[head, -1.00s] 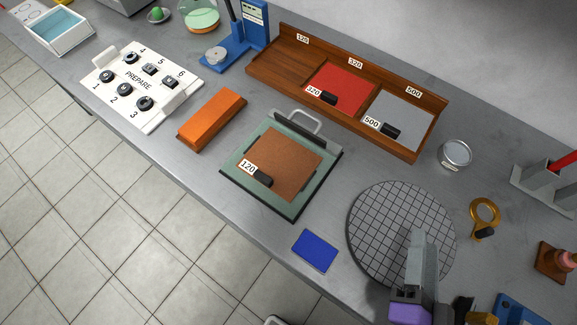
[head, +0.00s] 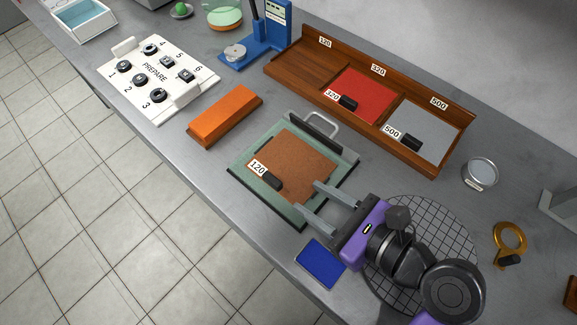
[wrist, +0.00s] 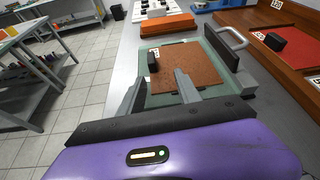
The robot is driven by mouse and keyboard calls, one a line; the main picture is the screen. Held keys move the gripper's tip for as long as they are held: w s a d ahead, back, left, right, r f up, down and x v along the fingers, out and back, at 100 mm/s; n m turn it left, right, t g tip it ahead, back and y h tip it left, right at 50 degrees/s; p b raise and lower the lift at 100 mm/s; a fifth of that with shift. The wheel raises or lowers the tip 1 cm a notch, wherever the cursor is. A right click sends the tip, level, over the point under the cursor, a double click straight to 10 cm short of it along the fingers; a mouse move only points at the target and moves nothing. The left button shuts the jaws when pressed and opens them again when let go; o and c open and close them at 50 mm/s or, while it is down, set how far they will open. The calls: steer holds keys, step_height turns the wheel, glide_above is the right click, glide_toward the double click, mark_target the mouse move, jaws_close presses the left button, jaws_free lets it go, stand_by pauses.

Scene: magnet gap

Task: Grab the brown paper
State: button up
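The brown paper (head: 300,162) is a square sheet lying flat on a green plate (head: 243,176) with a metal handle at its back. A black tab (head: 272,181) and a white "120" label sit at its left corner. It also shows in the wrist view (wrist: 195,62). My gripper (head: 310,200) is open and empty, its two grey fingers apart. The fingers reach over the plate's near right edge, pointing toward the paper and black tab. In the wrist view the right fingertip overlaps the paper's near edge; I cannot tell whether it touches.
A wooden rack (head: 290,68) behind holds a red sheet (head: 362,96) and a grey sheet (head: 423,130). An orange block (head: 225,115) lies left of the plate. A blue pad (head: 321,263) lies close to my gripper. A round gridded mat (head: 452,227) is under my arm.

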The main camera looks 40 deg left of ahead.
mark_target(280, 185)
steer(key=shift+s+a+g, duration=0.15)
steer(key=shift+s+g, duration=0.15)
steer(key=shift+s, duration=0.05)
steer(key=shift+s+a+f, duration=0.15)
steer(key=shift+a, duration=0.1)
steer(key=shift+a+f+m, duration=0.3)
steer(key=shift+a, duration=0.5)
steer(key=shift+a+r+x, duration=0.1)
steer(key=shift+r+x, duration=0.05)
steer(key=shift+x, duration=0.75)
steer(key=shift+a+r+x, duration=0.1)
steer(key=shift+r+x, duration=0.1)
steer(key=shift+x, duration=0.7)
steer(key=shift+r+x, duration=0.15)
steer(key=shift+x, duration=0.75)
steer(key=shift+c, duration=0.4)
jaws_close()
